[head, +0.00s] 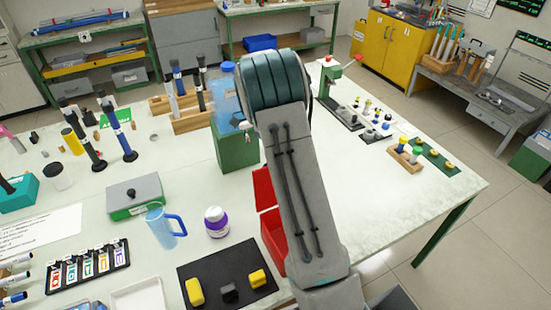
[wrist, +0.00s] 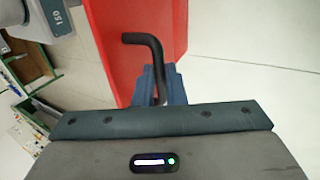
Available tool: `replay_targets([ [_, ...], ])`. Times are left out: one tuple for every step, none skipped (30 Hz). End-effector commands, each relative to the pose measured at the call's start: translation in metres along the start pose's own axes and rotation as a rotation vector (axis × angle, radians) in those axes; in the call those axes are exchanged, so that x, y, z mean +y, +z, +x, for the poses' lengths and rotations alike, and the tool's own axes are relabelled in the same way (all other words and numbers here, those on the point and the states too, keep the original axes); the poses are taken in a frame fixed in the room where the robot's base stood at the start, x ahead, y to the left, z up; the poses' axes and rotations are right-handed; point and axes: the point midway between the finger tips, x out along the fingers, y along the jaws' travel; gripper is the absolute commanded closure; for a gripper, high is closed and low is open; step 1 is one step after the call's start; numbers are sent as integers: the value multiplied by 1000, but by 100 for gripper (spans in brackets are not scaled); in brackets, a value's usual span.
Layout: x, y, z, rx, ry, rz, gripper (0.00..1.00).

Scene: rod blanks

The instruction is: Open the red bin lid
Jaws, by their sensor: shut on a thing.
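The red bin (head: 273,240) stands on the white table, largely hidden behind my arm. A red panel, apparently its lid (head: 262,188), shows at the bin's far side and looks raised, but its exact angle is hidden. In the wrist view the red lid (wrist: 108,45) fills the upper middle, with a bent black handle (wrist: 143,39) on it. My gripper (wrist: 159,84) is shut on the lower leg of this handle, with blue-grey fingers on either side. In the head view my gripper is hidden by my arm.
A green box (head: 235,150) with a blue water jug stands behind the bin. A purple-labelled white bottle (head: 215,222) and a black mat (head: 228,285) with yellow and dark blocks lie to the left. The table right of my arm is mostly clear.

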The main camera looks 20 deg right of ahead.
Motion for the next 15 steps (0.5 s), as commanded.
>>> replay_targets([
  [-5, -2, 7, 2, 35, 2, 100],
  [-6, -2, 7, 1, 49, 2, 100],
  [-9, -2, 7, 1, 66, 2, 100],
  [-10, -2, 7, 1, 76, 2, 100],
  [-11, -2, 7, 1, 87, 2, 100],
  [-13, -2, 8, 1, 99, 2, 100],
  [-14, -2, 7, 1, 107, 2, 100],
  [-15, -2, 8, 0, 115, 2, 100],
  [-16, -2, 8, 0, 123, 2, 100],
  [-17, -2, 8, 0, 128, 2, 100],
  [-17, -2, 8, 0, 133, 2, 100],
  [-18, -1, 8, -1, 139, 2, 100],
  [-18, -1, 8, -1, 142, 2, 100],
  [-18, -1, 9, -1, 144, 2, 100],
  [-19, -1, 9, -1, 147, 2, 100],
])
